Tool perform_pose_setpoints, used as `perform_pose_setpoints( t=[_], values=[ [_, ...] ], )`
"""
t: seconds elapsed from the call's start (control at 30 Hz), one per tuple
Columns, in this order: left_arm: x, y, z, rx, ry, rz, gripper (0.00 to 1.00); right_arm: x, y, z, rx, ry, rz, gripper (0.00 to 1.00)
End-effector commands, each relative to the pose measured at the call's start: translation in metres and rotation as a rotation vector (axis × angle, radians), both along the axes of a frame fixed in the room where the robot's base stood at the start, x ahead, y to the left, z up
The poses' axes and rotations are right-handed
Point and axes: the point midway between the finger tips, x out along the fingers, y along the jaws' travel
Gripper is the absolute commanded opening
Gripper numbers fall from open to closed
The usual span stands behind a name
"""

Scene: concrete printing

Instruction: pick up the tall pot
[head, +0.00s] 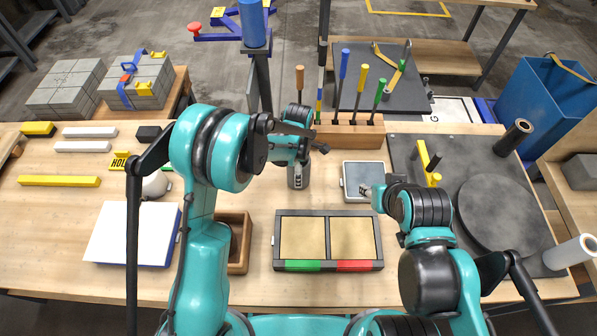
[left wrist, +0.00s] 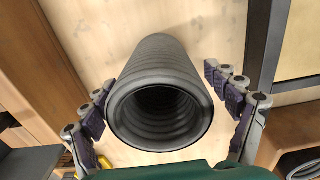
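The tall pot is a dark grey ribbed cylinder with an open round mouth; it stands upright on the wooden table. In the left wrist view the tall pot (left wrist: 160,85) fills the middle, its mouth facing the camera. My left gripper (left wrist: 168,100) is open, with one finger on each side of the pot and a gap visible at the right finger. In the head view the pot (head: 298,180) shows below my left gripper, its upper part hidden by the gripper. My right gripper (head: 366,190) is over the small grey tray (head: 350,170); its fingers are too small to judge.
A wooden tool rack (head: 345,135) with coloured-handled tools stands behind the pot. A two-panel tray (head: 328,265) with green and red strips lies in front. A dark mat (head: 455,160) with a round plate is at the right; a white board (head: 130,230) lies at the left.

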Motion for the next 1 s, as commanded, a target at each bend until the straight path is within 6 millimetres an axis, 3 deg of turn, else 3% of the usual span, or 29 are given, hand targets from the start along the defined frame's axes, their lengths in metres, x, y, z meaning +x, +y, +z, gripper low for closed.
perform_pose_setpoints(
  t=[0.03,0.27,0.67,1.0],
  values=[
    [0.0,0.0,0.0,0.0,0.0,0.0,0.67,0.0,0.0,0.0,0.0,0.0,0.0,0.4],
    [0.0,0.0,0.0,0.0,0.0,0.0,0.07,0.0,0.0,0.0,0.0,0.0,0.0,0.4],
    [0.0,0.0,0.008,0.0,0.0,0.0,0.07,0.0,0.0,0.002,0.0,0.0,0.0,0.4],
    [-0.004,-0.005,0.047,0.0,0.0,-0.003,0.07,0.0,0.0,0.014,0.0,0.0,0.0,0.4]
  ],
)
